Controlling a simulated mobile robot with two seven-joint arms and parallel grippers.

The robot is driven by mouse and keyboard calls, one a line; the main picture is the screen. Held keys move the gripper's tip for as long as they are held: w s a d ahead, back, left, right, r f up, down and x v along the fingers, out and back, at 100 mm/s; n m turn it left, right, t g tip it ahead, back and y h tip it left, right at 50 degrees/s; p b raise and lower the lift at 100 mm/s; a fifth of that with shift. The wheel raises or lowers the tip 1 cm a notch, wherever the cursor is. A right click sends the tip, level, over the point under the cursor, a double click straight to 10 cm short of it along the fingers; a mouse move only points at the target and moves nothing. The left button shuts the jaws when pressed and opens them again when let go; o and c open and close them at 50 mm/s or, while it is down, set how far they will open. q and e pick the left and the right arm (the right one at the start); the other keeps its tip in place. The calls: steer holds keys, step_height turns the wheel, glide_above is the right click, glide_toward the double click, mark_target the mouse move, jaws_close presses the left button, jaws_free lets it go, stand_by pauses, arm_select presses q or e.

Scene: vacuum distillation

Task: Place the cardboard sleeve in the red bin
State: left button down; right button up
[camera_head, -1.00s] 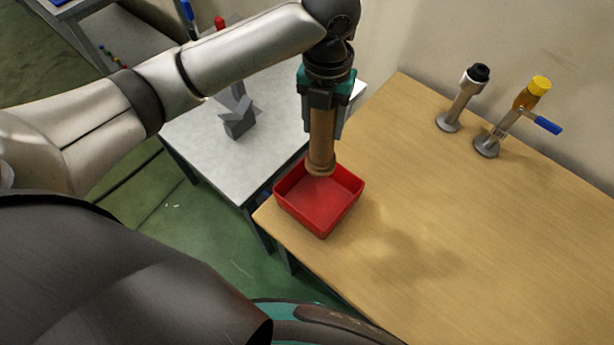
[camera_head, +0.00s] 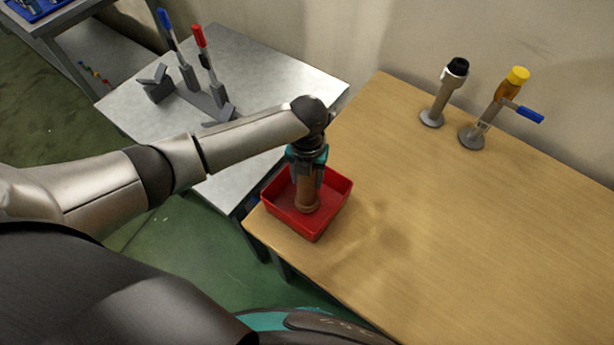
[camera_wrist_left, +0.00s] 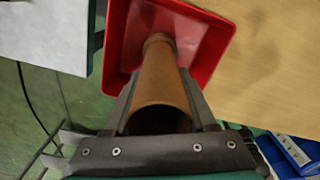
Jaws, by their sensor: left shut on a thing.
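The cardboard sleeve (camera_head: 307,192) is a brown tube, held roughly upright in my left gripper (camera_head: 306,176). Its lower end is inside the red bin (camera_head: 334,200), at or just above the floor; I cannot tell whether it touches. The bin is a shallow square tray at the left corner of the wooden table. In the left wrist view the gripper (camera_wrist_left: 163,118) is shut around the sleeve (camera_wrist_left: 162,85), whose far end points into the bin (camera_wrist_left: 205,70). My right gripper is not in view.
The wooden table (camera_head: 450,230) is clear in its middle. A black-topped fitting (camera_head: 442,95) and a yellow-capped one with a blue handle (camera_head: 490,115) stand at its back. A grey table (camera_head: 270,70) with grey stands carrying blue and red handles adjoins at left.

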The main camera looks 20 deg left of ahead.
arm_select(q)
steer(key=shift+f, duration=0.2)
steer(key=shift+f, duration=0.15)
steer(key=shift+c, duration=1.1)
jaws_free()
step_height(320, 180, up, 12)
steer(key=p, duration=0.1)
steer(key=shift+r, duration=0.25)
